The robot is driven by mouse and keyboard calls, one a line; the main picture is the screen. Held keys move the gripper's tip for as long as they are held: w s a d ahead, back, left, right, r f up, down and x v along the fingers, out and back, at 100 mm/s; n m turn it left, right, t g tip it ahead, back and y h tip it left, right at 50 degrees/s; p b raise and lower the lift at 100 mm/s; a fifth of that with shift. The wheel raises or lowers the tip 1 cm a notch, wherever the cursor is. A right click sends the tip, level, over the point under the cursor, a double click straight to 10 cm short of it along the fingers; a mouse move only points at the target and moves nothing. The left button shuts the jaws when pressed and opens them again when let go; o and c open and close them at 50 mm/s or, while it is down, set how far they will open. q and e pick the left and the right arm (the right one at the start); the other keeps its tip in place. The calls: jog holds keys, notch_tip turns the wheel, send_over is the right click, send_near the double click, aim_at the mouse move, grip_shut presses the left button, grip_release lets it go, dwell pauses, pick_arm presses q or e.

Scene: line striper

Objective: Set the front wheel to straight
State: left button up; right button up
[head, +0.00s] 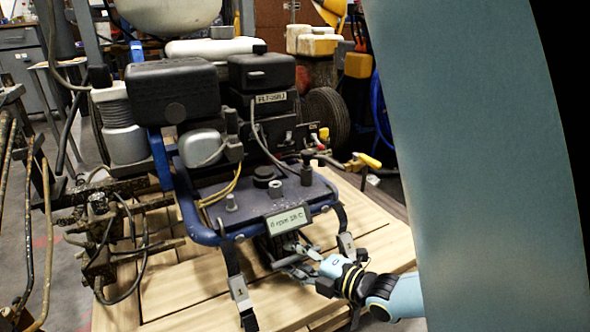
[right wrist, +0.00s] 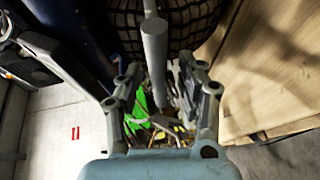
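The line striper (head: 255,190) stands on a wooden pallet, with its blue frame and dark top panel facing me. In the right wrist view a treaded tire (right wrist: 190,22) shows at the top edge, beside a blue frame part; I take it for the front wheel, and its angle is hard to tell. A grey rod (right wrist: 155,55) hangs in front of it, between my right gripper's fingers. My right gripper (head: 300,256) is open under the striper's front edge. It also shows in the right wrist view (right wrist: 160,75); contact with the rod is unclear. My left gripper is out of view.
Two dark straps with numbered tags (head: 240,292) hang on either side of my right gripper. Hoses and a dirty spray assembly (head: 100,235) stand at the left. The pallet (head: 180,290) has bare boards in front. A large blue-grey part of mine blocks the right side.

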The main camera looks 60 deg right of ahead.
jog(key=v, duration=1.2)
dwell(0.3)
